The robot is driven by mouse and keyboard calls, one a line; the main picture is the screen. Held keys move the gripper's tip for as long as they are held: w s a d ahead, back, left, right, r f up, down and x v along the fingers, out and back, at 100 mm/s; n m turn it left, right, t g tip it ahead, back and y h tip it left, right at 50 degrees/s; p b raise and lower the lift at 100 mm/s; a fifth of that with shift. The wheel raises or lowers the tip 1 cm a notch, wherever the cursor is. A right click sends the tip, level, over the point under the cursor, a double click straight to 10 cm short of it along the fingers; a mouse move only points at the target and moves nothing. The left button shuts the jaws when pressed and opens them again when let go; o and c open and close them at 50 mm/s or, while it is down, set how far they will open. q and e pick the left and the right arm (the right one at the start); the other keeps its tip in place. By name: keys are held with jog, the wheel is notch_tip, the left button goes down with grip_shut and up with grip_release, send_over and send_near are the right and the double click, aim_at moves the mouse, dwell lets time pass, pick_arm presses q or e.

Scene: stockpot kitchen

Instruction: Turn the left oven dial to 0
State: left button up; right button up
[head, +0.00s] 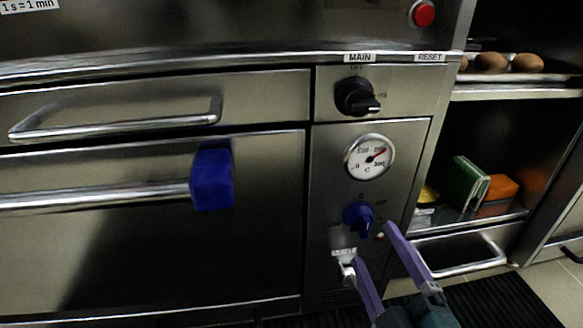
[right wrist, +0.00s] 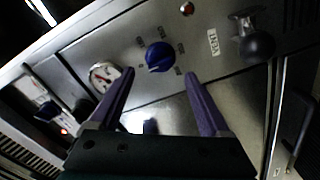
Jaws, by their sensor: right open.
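A blue oven dial (head: 359,217) sits on the steel control panel below a round temperature gauge (head: 369,157). A small 0 mark shows just above it. Its exact pointing direction is hard to read. My left gripper is not in view.
A black MAIN knob (head: 357,97) is above the gauge. A labelled vent lever (head: 346,268) is low on the panel, close to my left-hand fingertip. The oven door handle (head: 95,199) with a blue block (head: 211,180) is left. Open shelves are right.

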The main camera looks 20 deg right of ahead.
jog(key=v, duration=0.4)
jog(key=shift+s+a+p, duration=0.1)
jog(key=shift+s+p, duration=0.25)
jog(key=shift+s, duration=0.05)
notch_tip(320, 180, up, 28)
jog(key=w+d+m+g+y+p, duration=0.25)
jog(key=g+p, duration=0.25)
jog(key=p, duration=2.4)
jog(key=s+a+r+m+g+y+p, duration=0.1)
jog(key=s+a+r+m+g+p, duration=0.3)
jog(key=r+p, duration=0.95)
jog(key=s+r+n+g+p, duration=0.15)
jog(key=s+r+p, duration=0.35)
jog(key=r+p, duration=0.85)
jog(key=s+a+r+m+g+y+p, duration=0.15)
jog(key=s+r+g+p, duration=0.3)
jog(key=r+p, duration=0.85)
notch_tip(320, 180, up, 39)
jog(key=t+p, duration=0.1)
jog(key=p, duration=3)
jog(key=shift+a+m+h+p, duration=0.3)
jog(key=shift+a+m+h, duration=0.1)
jog(key=shift+m, duration=0.05)
